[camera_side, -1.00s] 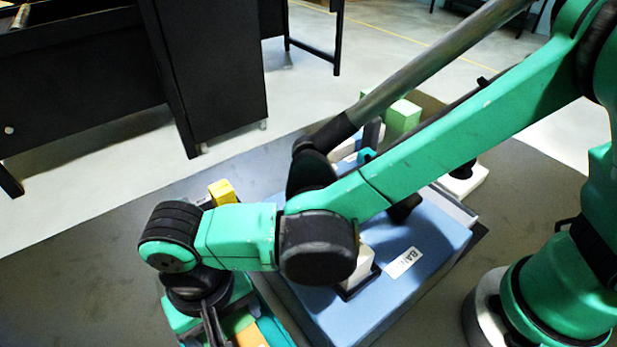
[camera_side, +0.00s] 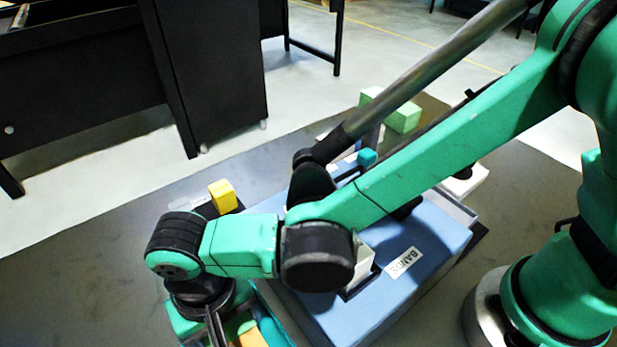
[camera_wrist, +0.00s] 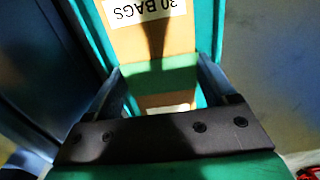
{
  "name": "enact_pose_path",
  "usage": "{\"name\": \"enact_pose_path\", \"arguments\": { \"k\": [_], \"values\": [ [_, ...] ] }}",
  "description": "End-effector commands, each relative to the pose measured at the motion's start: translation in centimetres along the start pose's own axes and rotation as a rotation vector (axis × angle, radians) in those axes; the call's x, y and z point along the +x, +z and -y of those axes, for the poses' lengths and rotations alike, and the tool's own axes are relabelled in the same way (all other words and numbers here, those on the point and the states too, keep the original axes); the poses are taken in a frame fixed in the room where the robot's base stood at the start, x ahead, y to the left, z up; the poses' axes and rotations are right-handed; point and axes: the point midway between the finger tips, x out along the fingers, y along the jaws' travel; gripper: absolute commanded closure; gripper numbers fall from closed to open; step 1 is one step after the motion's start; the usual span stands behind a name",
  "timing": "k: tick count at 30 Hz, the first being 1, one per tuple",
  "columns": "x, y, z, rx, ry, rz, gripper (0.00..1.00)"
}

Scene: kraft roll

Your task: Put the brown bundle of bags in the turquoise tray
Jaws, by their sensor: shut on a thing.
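The brown bundle of bags (camera_wrist: 150,42) has a white "30 BAGS" label and a green band around it. In the wrist view my gripper (camera_wrist: 160,78) has one finger on each side of the bundle and is shut on it. The turquoise tray (camera_wrist: 207,28) shows as walls along both sides of the bundle. Whether the bundle touches the tray floor is hidden. In the side view my gripper (camera_side: 214,326) points down at the bottom edge. An orange-brown part of the bundle (camera_side: 252,338) shows beside it, with the tray's rim (camera_side: 272,318) just right.
A blue box (camera_side: 375,312) labelled "BANDS" stands right of the tray, with a whitish block (camera_side: 362,266) on it. A yellow block (camera_side: 223,196) sits behind my wrist. Green blocks (camera_side: 402,116) are at the back. The dark table left of my wrist is clear.

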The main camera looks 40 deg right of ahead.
Motion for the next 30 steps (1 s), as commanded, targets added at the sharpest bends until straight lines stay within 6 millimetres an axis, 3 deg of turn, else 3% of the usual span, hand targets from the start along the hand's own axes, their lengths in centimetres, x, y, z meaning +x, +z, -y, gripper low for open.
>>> {"name": "enact_pose_path", "arguments": {
  "k": [5,6,7,17,27,30],
  "values": [
    [0.2,0.0,0.0,0.000,0.000,0.000,0.89],
    [0.2,0.0,0.0,0.000,0.000,0.000,0.11],
    [0.2,0.0,0.0,0.000,0.000,0.000,0.02],
    [-0.5,0.0,0.0,0.000,0.000,0.000,0.00],
    [-4.9,-0.1,0.0,0.001,-0.001,0.000,0.00],
    [-6.3,-1.1,-0.6,0.007,-0.029,-0.007,0.00]
  ]
}}
